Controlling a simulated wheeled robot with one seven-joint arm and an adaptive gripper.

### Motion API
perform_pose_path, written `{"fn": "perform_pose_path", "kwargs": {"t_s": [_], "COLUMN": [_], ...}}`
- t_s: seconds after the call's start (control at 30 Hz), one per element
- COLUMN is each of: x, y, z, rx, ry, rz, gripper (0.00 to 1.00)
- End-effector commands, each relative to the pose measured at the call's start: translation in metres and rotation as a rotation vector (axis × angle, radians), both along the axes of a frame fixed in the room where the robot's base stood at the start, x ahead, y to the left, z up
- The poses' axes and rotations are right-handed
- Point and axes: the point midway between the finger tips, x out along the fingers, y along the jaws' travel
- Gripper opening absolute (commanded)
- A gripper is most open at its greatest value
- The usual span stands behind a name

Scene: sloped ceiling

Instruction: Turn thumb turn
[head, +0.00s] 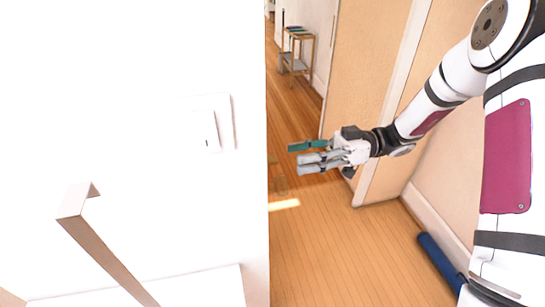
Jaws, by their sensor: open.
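A white door-like panel (130,150) fills the left half of the head view. A pale rectangular fitting (219,128) sits on it, with a small dark mark near its lower left. I cannot tell for sure whether this fitting holds the thumb turn; it is washed out by bright light. My gripper (296,157) is to the right of the panel's edge, pointing left, open and empty. One finger shows green and the others grey. It appears apart from the panel and the fitting, at about the fitting's height in the picture.
A long bar handle (106,248) stands out at the lower left. Beyond the panel's right edge is a wooden floor (330,245), mostly clear. A small shelf stand (297,50) is at the back. A blue roll (440,262) lies along the right wall.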

Motion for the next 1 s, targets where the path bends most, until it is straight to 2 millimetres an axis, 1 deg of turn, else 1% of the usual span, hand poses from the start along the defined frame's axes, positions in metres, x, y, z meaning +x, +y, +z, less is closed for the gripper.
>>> {"fn": "perform_pose_path", "kwargs": {"t_s": [0.03, 0.1, 0.2, 0.33, 0.5, 0.8, 0.83, 0.87, 0.9, 0.97, 1.0], "x": [-0.005, -0.008, -0.013, -0.017, -0.020, -0.019, -0.019, -0.019, -0.019, -0.020, -0.020], "y": [0.011, 0.024, 0.040, 0.056, 0.066, 0.068, 0.068, 0.068, 0.068, 0.068, 0.068], "z": [0.002, 0.001, 0.001, 0.001, 0.000, 0.000, 0.000, 0.000, 0.000, 0.000, 0.000], "rx": [0.000, -0.001, -0.001, -0.001, -0.002, -0.002, -0.002, -0.002, -0.002, -0.002, -0.002], "ry": [0.001, 0.002, 0.001, 0.002, 0.001, 0.000, 0.000, 0.000, 0.000, 0.000, 0.000], "rz": [0.004, 0.003, 0.003, 0.001, 0.000, -0.001, -0.001, -0.001, -0.001, -0.001, -0.001], "gripper": [0.48, 0.48, 0.48, 0.48, 0.48, 0.48, 0.44, 0.37, 0.28, 0.14, 0.05]}}
